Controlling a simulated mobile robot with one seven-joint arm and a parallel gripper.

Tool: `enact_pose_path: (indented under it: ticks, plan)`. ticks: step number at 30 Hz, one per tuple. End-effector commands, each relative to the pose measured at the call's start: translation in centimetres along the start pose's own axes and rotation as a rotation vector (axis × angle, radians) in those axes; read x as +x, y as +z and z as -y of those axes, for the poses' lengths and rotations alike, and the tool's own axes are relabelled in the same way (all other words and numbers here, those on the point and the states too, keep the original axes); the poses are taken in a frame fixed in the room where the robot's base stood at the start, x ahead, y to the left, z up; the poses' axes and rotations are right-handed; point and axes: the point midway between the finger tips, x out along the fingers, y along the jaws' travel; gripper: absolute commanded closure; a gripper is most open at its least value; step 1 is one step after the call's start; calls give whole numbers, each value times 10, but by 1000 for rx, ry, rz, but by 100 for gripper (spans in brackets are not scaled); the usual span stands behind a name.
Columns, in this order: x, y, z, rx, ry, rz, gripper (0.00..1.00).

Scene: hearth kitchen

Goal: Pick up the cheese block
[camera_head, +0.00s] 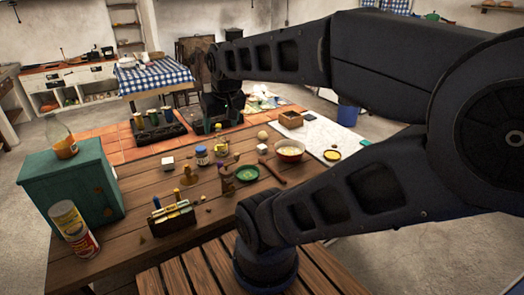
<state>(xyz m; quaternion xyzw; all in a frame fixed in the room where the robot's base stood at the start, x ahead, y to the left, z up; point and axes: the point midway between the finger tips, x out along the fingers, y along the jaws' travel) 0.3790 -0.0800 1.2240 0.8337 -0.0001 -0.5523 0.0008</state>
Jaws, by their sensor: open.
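I cannot clearly tell which thing is the cheese block. A small whitish block (168,163) sits on the wooden table left of the middle, left of a blue-labelled jar. A smaller pale block (262,148) lies near the red-rimmed bowl. A small yellow patch (218,127) shows close to my gripper. My gripper (222,122) is at the end of the dark arm, over the far part of the table, beyond the whitish block. It is open; its fingers are small and dark here, and I see nothing held.
A green box (72,185) with a bottle and a can (73,228) stand at the left. A jar (202,156), a bowl (290,151), a green dish (247,173) and a tool caddy (171,217) crowd the table. A dark rack (155,127) stands behind. My arm covers the right side.

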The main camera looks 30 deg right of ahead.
Motion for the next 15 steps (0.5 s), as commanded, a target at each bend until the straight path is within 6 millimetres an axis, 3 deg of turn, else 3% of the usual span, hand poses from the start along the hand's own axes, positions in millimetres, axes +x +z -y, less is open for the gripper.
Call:
enact_pose_path:
  ticks: [8, 15]
  plan:
    - [4, -10, -5, -33, 10, 8, 33]
    - [26, -55, -30, -200, 57, 49, 33]
